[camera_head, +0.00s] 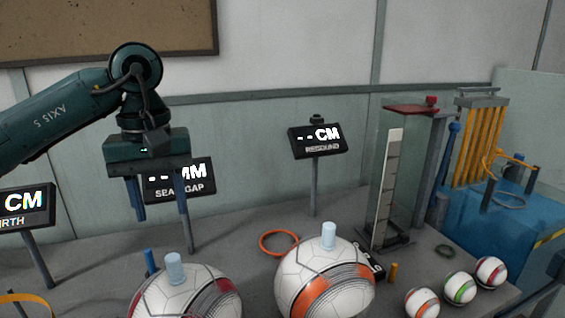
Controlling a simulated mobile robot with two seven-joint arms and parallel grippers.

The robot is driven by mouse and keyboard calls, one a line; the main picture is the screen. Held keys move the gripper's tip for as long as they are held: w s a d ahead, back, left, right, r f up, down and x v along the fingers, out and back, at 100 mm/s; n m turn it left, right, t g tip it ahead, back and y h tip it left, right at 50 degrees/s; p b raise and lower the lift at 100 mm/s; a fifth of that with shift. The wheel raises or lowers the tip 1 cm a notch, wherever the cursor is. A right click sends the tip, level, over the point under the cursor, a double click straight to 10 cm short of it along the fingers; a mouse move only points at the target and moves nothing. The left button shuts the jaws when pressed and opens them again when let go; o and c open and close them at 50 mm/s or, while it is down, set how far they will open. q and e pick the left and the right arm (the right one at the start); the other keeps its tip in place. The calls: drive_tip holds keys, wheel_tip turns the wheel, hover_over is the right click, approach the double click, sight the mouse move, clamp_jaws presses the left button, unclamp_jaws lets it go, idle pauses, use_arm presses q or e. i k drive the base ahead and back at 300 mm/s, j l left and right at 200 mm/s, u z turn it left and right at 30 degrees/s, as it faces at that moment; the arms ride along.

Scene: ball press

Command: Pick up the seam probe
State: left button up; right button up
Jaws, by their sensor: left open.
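A short upright blue rod (150,262) stands behind the left large ball, its lower part hidden by the ball. It may be the seam probe, but I cannot be sure. The SEAM GAP display (181,181) stands behind it, partly covered by my left gripper. My left gripper (164,233) hangs above and around the blue rod's area, pointing down. Its two blue fingers are apart with nothing between them. My right gripper is not in view.
Large balls with pale blue plugs, one dark red and white (190,297) and one orange and white (322,290), stand at the front. Small balls (459,288) and a clear column (403,180) stand at right. Grey bench (235,250) shows behind.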

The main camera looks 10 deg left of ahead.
sight(148, 254)
drive_tip(key=k+l, duration=0.8)
